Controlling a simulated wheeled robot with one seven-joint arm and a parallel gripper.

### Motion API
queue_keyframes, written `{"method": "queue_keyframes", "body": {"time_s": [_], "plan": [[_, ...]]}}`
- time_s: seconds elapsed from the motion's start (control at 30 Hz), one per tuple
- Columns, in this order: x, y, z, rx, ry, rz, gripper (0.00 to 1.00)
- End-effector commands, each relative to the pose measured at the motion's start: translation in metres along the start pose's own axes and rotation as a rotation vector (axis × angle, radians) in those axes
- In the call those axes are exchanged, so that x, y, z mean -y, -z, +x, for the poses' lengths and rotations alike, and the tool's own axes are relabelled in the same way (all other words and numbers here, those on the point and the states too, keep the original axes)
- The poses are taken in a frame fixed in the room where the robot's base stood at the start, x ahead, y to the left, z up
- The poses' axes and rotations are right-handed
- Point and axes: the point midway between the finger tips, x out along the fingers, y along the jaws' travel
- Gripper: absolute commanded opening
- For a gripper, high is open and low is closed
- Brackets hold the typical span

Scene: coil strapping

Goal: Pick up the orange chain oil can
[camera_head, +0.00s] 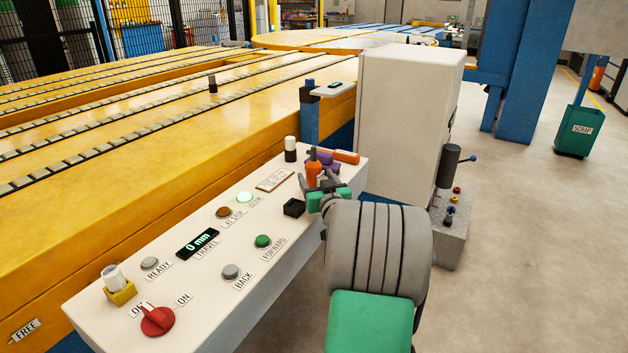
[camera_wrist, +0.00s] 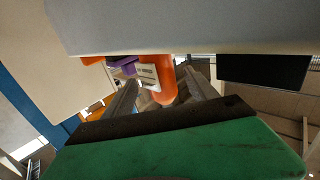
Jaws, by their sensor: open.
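The orange chain oil can (camera_head: 313,172) stands upright at the far end of the pale control panel (camera_head: 205,297), with a dark top. In the wrist view the can (camera_wrist: 163,88) shows orange with a white label, its upper part cut off by a pale grey shape. My gripper (camera_head: 323,184) is at the can, its green-and-dark parts hiding the can's lower part. In the wrist view my gripper (camera_wrist: 162,82) is open, one finger at each side of the can. I cannot tell whether either finger touches it.
A purple item (camera_head: 328,160) and an orange-handled item (camera_head: 347,157) lie close behind the can. A black-and-white cylinder (camera_head: 290,149) stands to its left, and a small black box (camera_head: 294,208) sits nearer. A large pale cabinet (camera_head: 400,120) rises at the right.

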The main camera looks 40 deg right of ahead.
Motion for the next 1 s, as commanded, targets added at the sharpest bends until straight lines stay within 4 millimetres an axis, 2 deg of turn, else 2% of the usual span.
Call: {"method": "queue_keyframes", "body": {"time_s": [0.03, 0.13, 0.4, 1.0], "plan": [[0.002, -0.003, 0.01, -0.001, 0.004, 0.0, 0.66], [0.001, -0.002, 0.024, 0.001, 0.002, 0.0, 0.66], [0.001, 0.0, 0.029, 0.001, 0.001, 0.001, 0.65], [0.002, -0.001, 0.028, 0.002, 0.001, 0.001, 0.16]]}}
